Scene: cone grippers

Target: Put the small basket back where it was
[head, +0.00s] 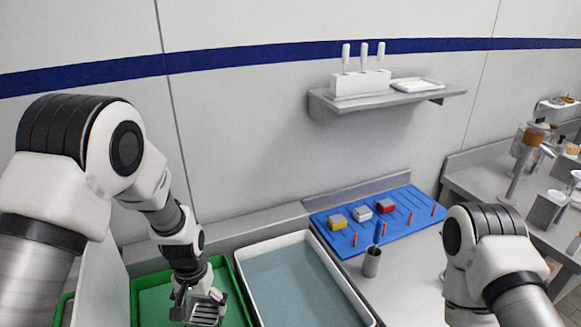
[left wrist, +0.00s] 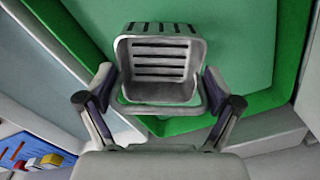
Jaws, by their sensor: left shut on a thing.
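The small basket (head: 208,312) is grey with slotted walls. It shows at the bottom of the head view, over the green tray (head: 152,305). My left gripper (head: 196,297) is shut on it. In the left wrist view, the basket (left wrist: 160,66) sits between the two fingers, its open side facing the camera, with green tray floor behind it. It looks empty. I cannot tell whether it touches the tray floor. My right arm is at the right of the head view, its gripper out of sight.
A white tray with a grey-blue floor (head: 300,285) lies right of the green tray. Beyond it are a blue board (head: 395,222) with small blocks and orange sticks, and a grey cup (head: 371,263). A wall shelf (head: 390,98) hangs above.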

